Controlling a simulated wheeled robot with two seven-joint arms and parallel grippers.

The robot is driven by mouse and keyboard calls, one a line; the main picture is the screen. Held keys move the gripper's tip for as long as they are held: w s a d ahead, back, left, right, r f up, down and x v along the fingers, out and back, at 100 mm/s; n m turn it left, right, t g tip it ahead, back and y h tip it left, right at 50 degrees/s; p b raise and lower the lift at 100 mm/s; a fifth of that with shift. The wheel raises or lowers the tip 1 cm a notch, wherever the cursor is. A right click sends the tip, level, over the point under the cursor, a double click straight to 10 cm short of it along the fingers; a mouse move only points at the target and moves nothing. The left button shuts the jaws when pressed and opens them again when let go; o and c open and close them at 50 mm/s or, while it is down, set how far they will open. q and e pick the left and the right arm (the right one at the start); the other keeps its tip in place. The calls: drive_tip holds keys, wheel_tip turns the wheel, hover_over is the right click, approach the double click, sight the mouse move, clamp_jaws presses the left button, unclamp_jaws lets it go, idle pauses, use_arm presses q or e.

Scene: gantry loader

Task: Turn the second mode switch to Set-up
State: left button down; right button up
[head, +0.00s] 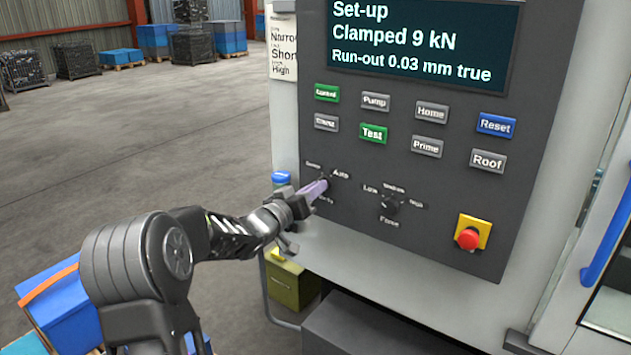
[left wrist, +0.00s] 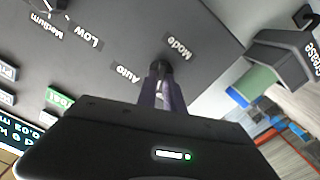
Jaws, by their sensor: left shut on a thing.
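The mode switch (head: 325,178) is a small dark knob low on the dark control panel, with "Auto" at its upper right and smaller labels I cannot read well. My left gripper (head: 315,190) is shut on this knob, its purple fingers covering most of it. In the left wrist view the knob (left wrist: 160,67) shows at the fingertips (left wrist: 160,85), beside the words "Mode" and "Auto". Its pointer direction is hidden. The panel's display (head: 420,40) reads "Set-up", "Clamped 9 kN" and "Run-out 0.03 mm true". My right gripper is not in view.
A second knob (head: 390,204), marked "Low", "High" and "Force", sits close to the right. A red emergency stop (head: 468,238) on a yellow plate is further right. Push buttons, including a green "Test" (head: 373,133), are above. Open floor lies left.

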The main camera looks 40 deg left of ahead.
use_arm(q)
drive_tip(key=shift+n+p, duration=0.3)
drive_tip(key=shift+n, duration=0.3)
drive_tip(key=c, duration=1.5)
unclamp_jaws()
drive_tip(key=shift+o, duration=0.2)
drive_tip(key=s+b, duration=0.1)
drive_tip(key=s, duration=0.6)
drive_tip(key=shift+s+b, duration=0.35)
drive_tip(key=shift+s, duration=0.05)
